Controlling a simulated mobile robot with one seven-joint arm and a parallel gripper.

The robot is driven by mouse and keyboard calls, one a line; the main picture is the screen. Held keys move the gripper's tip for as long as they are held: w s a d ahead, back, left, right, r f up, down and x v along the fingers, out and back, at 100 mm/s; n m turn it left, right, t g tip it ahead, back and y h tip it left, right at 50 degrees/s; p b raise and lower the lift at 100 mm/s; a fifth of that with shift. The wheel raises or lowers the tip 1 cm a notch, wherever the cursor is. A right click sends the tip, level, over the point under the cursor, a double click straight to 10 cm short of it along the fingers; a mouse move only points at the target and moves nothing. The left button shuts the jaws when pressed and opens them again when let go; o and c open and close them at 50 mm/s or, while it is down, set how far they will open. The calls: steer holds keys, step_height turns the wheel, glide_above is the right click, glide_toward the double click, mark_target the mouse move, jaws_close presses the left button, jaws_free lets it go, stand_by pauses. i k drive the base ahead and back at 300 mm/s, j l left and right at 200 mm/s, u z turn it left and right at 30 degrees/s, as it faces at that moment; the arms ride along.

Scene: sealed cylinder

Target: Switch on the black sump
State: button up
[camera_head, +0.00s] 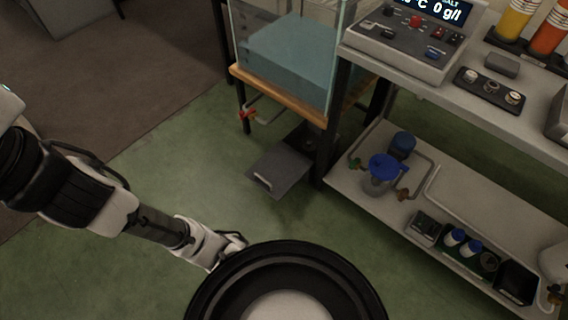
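No part in view is clearly labelled as the black sump. A dark grey box-like thing with a pale handle (279,170) sits low by the floor under the glass tank (290,55), and I cannot tell if it is the sump. A grey control panel (405,38) with a red button, several small switches and a lit display stands on the upper shelf. My gripper (236,243) is at the lower middle, over the green floor, well apart from the tank and panel. It is small and partly hidden, so its opening is unclear. Nothing shows held in it.
The metal rack's lower shelf (345,185) carries a blue-topped pump (382,172), pipes and small bottles. A black knob strip (489,90) lies on the upper shelf. A red-handled valve (248,115) hangs under the tank. Green floor (170,150) is clear left of the tank.

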mark_target(432, 231)
steer(key=k+l+u, duration=0.1)
steer(key=l, duration=0.15)
steer(key=k+l, duration=0.15)
steer(key=k+l+z, duration=0.1)
steer(key=k+l, duration=0.25)
steer(key=l, duration=0.3)
steer(key=k+l+z, duration=0.15)
steer(key=l, duration=0.2)
steer(key=k+l, duration=0.2)
steer(key=l, duration=0.15)
steer(key=k+l+z, duration=0.15)
steer(key=l, duration=0.2)
steer(key=i+j+u, duration=0.1)
steer(key=i+j, duration=0.3)
steer(key=i, duration=0.15)
steer(key=i+j, duration=0.1)
steer(key=i, duration=0.45)
